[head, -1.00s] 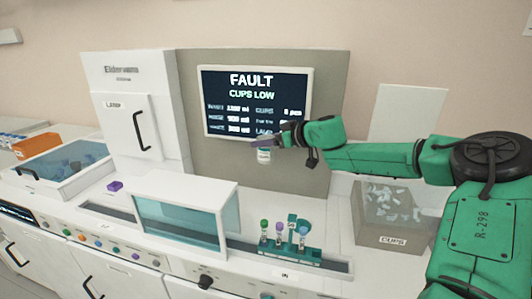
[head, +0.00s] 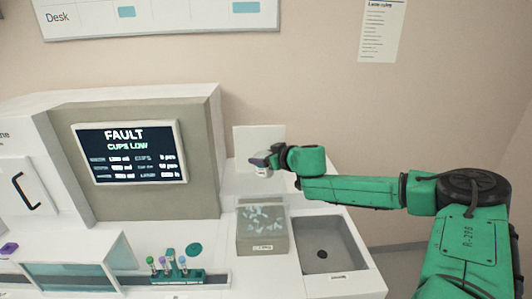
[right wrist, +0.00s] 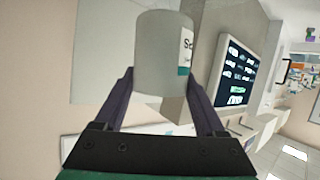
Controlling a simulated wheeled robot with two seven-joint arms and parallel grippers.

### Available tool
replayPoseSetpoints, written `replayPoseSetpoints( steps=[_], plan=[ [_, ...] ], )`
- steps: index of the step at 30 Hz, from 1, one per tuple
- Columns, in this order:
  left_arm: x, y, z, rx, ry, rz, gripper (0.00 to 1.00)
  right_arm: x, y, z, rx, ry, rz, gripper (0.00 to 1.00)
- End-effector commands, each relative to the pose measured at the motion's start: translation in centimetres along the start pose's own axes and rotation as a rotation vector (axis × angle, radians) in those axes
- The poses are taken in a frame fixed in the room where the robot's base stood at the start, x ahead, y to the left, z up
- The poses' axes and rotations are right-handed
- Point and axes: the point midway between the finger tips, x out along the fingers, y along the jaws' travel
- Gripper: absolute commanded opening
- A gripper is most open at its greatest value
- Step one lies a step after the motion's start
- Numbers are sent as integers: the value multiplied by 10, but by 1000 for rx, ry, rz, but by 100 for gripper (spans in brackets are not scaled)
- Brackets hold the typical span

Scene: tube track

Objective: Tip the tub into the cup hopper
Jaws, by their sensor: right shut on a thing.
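My right gripper (head: 262,161) is shut on the tub (head: 264,171), a small white pot with a label. In the right wrist view the tub (right wrist: 162,50) is upright between the two dark fingers, its label with a teal band facing right. The cup hopper (head: 262,246), a grey box labelled CUPS, stands on the bench with several small white pieces inside. The tub is held above the hopper and towards its back, apart from it. My left gripper is not in view.
A white upright panel (head: 257,140) stands behind the hopper. A sink (head: 333,245) is right of it. The machine's screen (head: 130,152) reads FAULT, CUPS LOW. A teal rack (head: 182,276) with capped tubes stands in front of the machine.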

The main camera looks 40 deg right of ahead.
Motion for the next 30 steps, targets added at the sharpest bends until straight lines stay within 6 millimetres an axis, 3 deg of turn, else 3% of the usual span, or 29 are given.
replayPoseSetpoints(
  steps=[3, 13, 24, 30],
  plan=[
    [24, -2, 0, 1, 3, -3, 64, 6, -1, 14, -74, -2, 29, 17],
    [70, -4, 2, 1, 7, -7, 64, 13, -1, 30, -298, 0, 122, 17],
    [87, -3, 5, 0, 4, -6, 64, 15, -2, 31, -510, 0, 210, 17],
    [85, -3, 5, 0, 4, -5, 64, 14, -2, 28, -517, 1, 214, 17]
  ],
)
